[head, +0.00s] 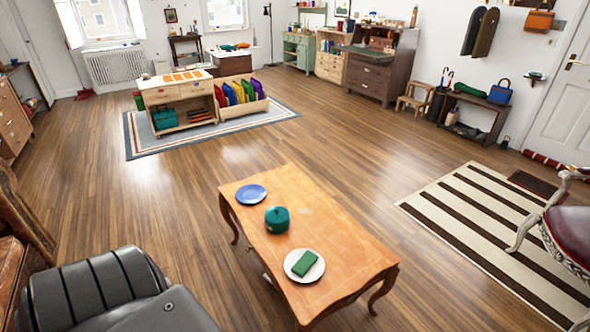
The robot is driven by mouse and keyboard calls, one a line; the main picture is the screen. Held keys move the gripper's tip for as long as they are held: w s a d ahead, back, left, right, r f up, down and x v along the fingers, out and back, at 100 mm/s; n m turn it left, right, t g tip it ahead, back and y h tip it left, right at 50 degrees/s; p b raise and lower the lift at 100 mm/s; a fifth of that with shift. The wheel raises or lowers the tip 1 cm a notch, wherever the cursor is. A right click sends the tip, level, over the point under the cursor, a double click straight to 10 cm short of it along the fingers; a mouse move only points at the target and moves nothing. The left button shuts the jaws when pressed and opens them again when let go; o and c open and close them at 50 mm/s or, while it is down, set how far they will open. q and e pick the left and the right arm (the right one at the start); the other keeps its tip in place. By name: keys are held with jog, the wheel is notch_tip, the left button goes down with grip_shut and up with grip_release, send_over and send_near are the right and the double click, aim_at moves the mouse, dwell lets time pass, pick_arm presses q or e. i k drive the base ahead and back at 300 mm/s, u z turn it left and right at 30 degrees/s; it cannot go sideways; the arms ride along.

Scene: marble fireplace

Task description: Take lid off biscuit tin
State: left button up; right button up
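A dark green round tin (277,219), which looks like the biscuit tin, stands upright on the wooden table (330,235). Its top looks closed, with a small dark mark or knob on it; the lid's edge is too small to make out. A blue plate (251,194) lies behind it to the left. A white plate (291,272) lies in front of it to the right, with a folded green cloth-like thing (304,263) on it. Neither of my grippers is in view.
A carved chair (568,235) stands at the right by a striped rug (490,225). A wooden shelf unit (182,92) stands on a rug farther back. Open wooden floor surrounds the table.

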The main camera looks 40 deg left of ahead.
aim_at(275, 215)
jog(key=u, duration=1.3)
jog(key=k, duration=0.7)
jog(key=u, duration=0.9)
jog(key=i, duration=0.7)
jog(key=u, duration=0.85)
jog(key=i, duration=0.8)
jog(key=z, duration=0.45)
jog(key=i, duration=0.8)
jog(key=z, duration=0.75)
